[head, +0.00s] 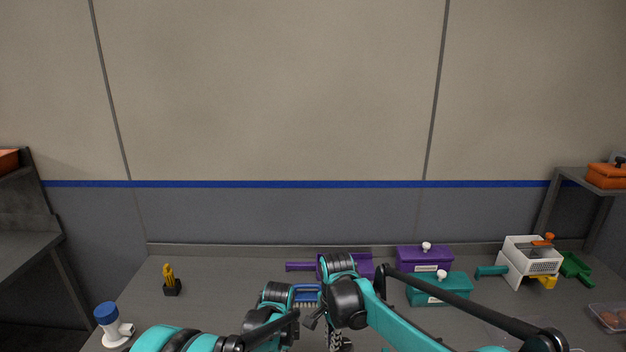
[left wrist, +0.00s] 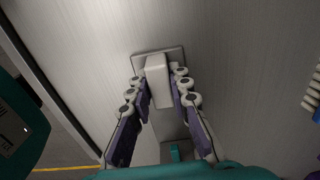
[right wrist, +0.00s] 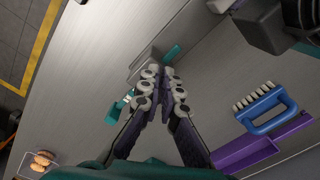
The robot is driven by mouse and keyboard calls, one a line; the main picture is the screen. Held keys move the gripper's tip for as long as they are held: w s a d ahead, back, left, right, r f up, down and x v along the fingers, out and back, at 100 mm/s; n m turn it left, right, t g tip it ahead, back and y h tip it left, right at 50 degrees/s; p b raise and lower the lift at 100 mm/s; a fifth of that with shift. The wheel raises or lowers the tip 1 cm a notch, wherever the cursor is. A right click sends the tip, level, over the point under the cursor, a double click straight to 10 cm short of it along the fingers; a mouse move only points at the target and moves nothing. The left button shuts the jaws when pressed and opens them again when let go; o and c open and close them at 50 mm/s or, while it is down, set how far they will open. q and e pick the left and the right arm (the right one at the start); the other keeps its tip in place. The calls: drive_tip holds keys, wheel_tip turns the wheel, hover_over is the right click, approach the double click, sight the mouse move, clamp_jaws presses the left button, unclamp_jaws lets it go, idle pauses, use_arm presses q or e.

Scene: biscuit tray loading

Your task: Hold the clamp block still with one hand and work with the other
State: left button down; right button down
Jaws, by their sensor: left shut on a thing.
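A pale clamp block (left wrist: 158,82) with a flat grey base plate shows in the left wrist view. My left gripper (left wrist: 160,92) is shut on it, one finger on each side. In the right wrist view a grey block (right wrist: 143,63) lies just beyond my right gripper (right wrist: 161,74), whose fingertips are close together with nothing clearly seen between them. Teal pieces show on both sides there, one beyond the block (right wrist: 172,52) and one left of the fingers (right wrist: 117,108). I cannot tell whether they are one object. In the head view my arms hide the block.
A blue brush (head: 306,291) and purple pan (head: 363,264) lie behind my arms. A purple box (head: 424,259), teal box (head: 440,289) and white basket (head: 515,258) stand right. A clear biscuit tray (head: 606,317) is far right. A blue-capped container (head: 107,316) and black holder (head: 172,288) stand left.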

use_arm(q)
drive_tip(key=shift+a+f, duration=0.1)
drive_tip(key=shift+f, duration=0.1)
use_arm(e)
drive_tip(key=shift+w, duration=0.1)
drive_tip(key=r, duration=0.6)
drive_tip(key=shift+a, duration=0.3)
idle(0.3)
use_arm(q)
drive_tip(key=c, duration=1.5)
unclamp_jaws()
drive_tip(key=shift+o, duration=0.9)
drive_tip(key=shift+w+f, duration=0.1)
drive_tip(key=shift+w, duration=0.05)
use_arm(e)
drive_tip(key=shift+f, duration=0.15)
